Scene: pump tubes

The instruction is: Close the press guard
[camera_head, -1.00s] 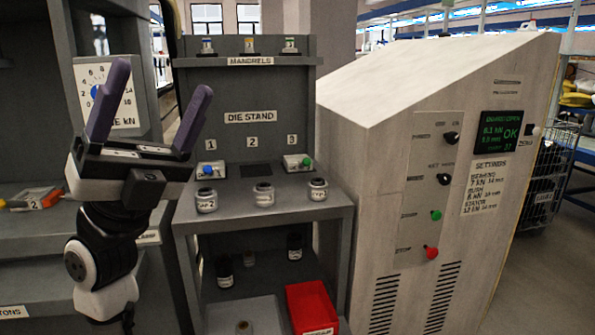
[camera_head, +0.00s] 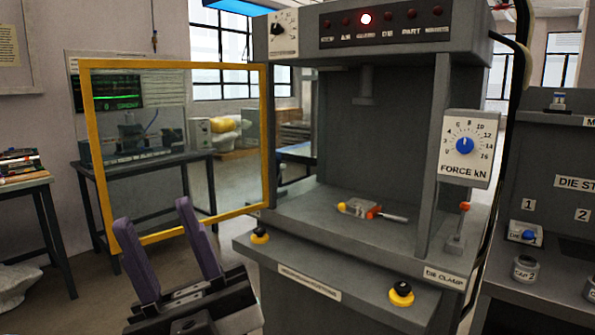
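The press guard (camera_head: 263,140) is a clear panel in a yellow frame. It stands swung open at the left of the grey press (camera_head: 360,185), so the press front is uncovered. My gripper (camera_head: 153,213) is at the lower left, fingers up, open and empty. In the picture its fingers overlap the lower edge of the guard frame; I cannot tell whether they touch it. Inside the press, a small grey and orange item (camera_head: 362,209) lies on the bed below the ram (camera_head: 371,88).
Yellow-and-black buttons (camera_head: 401,293) sit on the press's front ledge. A force dial (camera_head: 465,147) and the die clamp lever (camera_head: 457,232) are at the right. The die stand (camera_head: 575,183) is further right. A dark table (camera_head: 150,172) stands behind the guard.

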